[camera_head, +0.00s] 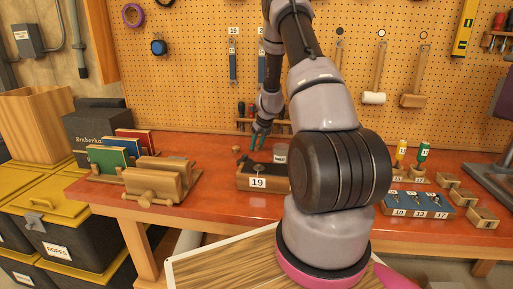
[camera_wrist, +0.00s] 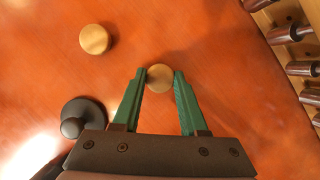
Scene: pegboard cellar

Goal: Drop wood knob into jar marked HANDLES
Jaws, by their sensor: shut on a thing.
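My gripper (camera_wrist: 160,80) has its two green fingertips on either side of a round wood knob (camera_wrist: 159,77) and is shut on it, close above or at the orange bench top. In the head view my gripper (camera_head: 258,141) points down at the back of the bench, where the held knob is too small to make out.
A second round wooden knob (camera_wrist: 94,39) and a black knob-like piece (camera_wrist: 82,118) lie left of my gripper. Dark-handled tools in a wooden rack (camera_wrist: 290,34) are at the right. A wooden block marked 19 (camera_head: 256,183) stands in front, and books (camera_head: 108,159) stand left.

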